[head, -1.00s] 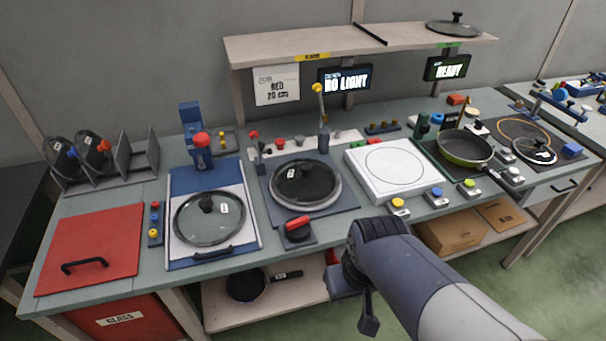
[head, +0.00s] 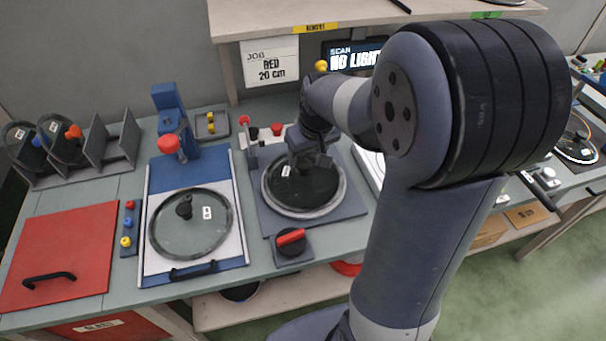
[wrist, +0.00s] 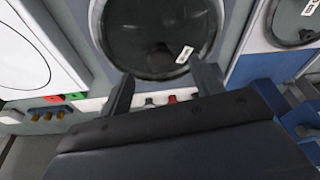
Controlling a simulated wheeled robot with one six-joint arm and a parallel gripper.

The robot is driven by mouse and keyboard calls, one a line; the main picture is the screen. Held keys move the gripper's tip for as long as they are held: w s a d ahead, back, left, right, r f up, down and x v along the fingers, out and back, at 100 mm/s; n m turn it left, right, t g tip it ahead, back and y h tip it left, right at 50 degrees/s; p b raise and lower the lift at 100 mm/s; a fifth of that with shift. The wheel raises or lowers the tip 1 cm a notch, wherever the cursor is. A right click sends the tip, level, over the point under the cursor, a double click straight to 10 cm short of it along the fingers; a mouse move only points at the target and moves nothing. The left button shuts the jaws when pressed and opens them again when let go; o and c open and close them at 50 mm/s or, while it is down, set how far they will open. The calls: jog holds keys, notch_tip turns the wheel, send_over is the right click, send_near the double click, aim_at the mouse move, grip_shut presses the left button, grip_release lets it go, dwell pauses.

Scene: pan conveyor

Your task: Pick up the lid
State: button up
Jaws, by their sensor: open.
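A dark glass lid (head: 308,193) with a white label lies on the round grey-rimmed station in the middle of the bench. My gripper (head: 309,162) is open above its far part and hides its knob in the head view. In the wrist view the same lid (wrist: 140,25) shows beyond my two spread fingers (wrist: 164,88), with nothing between them. Whether the fingers touch the lid cannot be told. A second glass lid (head: 190,235) with a black knob lies on the blue-and-white tray to the left; part of it shows in the wrist view (wrist: 292,18).
A blue post with a red knob (head: 169,144) stands behind the left lid. A rack (head: 88,150) with two upright lids is at the far left, beside a red panel (head: 65,250). A red-handled switch (head: 291,241) sits in front of the station. A shelf (head: 280,20) overhangs the back.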

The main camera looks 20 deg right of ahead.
aim_at(304, 164)
jog(key=shift+w+p+x, duration=0.15)
jog(key=shift+x, duration=1.35)
jog(key=shift+w+p+x, duration=0.1)
jog(key=shift+p+x, duration=0.05)
jog(key=shift+x, duration=1.4)
jog(key=shift+r, duration=0.1)
jog(key=shift+c, duration=0.3)
grip_shut()
